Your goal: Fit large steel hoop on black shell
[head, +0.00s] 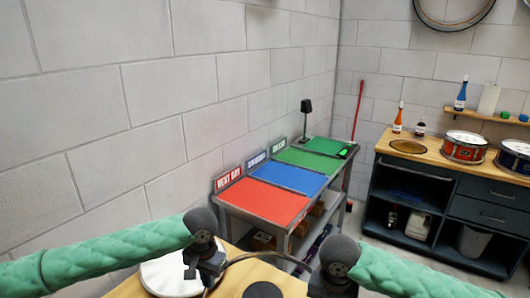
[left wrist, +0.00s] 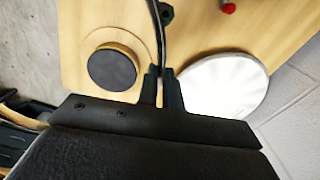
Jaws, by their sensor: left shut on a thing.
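My left gripper (head: 207,272) is shut on a thin dark rim, which looks like the steel hoop (head: 258,254). The hoop curves above the near bench from my left gripper toward my right gripper (head: 334,288). In the left wrist view, the hoop (left wrist: 154,32) runs up and away from between the fingertips (left wrist: 161,76). The right fingers are too hidden to tell whether they hold it. A black round top on a wooden disc (left wrist: 113,68) lies beside the hoop; it also shows in the head view (head: 262,290). I cannot make out a black shell for certain.
A white round drumhead (head: 168,278) lies on the near wooden bench at left. Behind stands a table with red (head: 265,201), blue (head: 290,174) and green areas. A cabinet (head: 440,200) with drums (head: 465,147) stands at right. A small red object (left wrist: 228,8) lies on the bench.

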